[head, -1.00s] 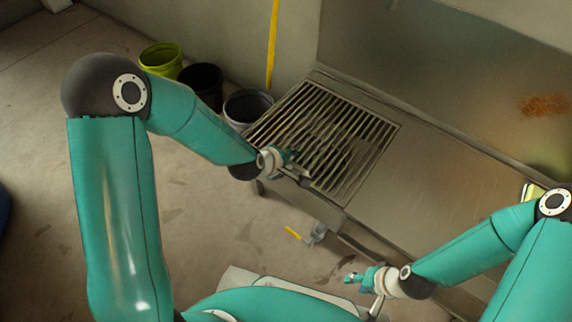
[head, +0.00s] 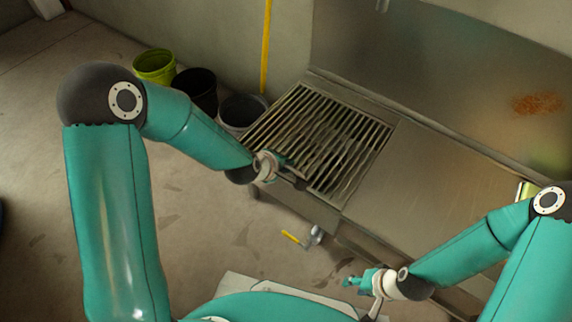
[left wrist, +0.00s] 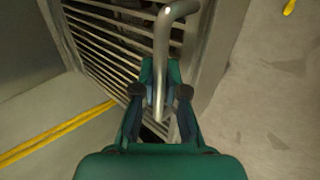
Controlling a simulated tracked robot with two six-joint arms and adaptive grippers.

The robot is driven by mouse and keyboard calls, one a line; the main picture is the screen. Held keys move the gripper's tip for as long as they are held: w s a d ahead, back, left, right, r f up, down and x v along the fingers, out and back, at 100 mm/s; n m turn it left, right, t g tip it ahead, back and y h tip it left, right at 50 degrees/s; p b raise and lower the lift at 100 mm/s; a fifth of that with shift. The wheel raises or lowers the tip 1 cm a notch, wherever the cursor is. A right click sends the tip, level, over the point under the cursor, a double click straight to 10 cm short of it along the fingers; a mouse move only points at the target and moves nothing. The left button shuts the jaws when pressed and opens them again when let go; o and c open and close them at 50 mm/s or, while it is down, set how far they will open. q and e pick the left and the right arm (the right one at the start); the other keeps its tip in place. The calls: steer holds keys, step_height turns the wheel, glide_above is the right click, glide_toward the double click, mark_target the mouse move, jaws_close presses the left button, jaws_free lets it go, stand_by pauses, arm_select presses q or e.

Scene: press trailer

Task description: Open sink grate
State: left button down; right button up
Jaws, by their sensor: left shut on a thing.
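The slatted metal sink grate (head: 326,135) covers the left end of the steel counter in the head view. Its bars (left wrist: 104,45) also show in the left wrist view. My left gripper (head: 300,183) is at the grate's near front edge. In the left wrist view my left gripper (left wrist: 160,85) is shut on a bent metal bar handle (left wrist: 162,50), which stands out over the bars. Whether the grate is tilted is hard to tell. My right gripper (head: 353,282) is apart from the grate, low in front of the counter; its jaw opening is too small to judge.
A green bucket (head: 153,66), a black bucket (head: 196,90) and a grey bucket (head: 242,108) stand left of the counter. The steel counter top (head: 430,165) right of the grate is clear. A yellow-handled valve (head: 302,238) sits below the front edge.

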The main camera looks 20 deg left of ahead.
arm_select(q)
steer(key=c, duration=1)
jaws_free()
steer(key=shift+c, duration=0.2)
steer(key=p+v, duration=0.2)
steer(key=v, duration=0.5)
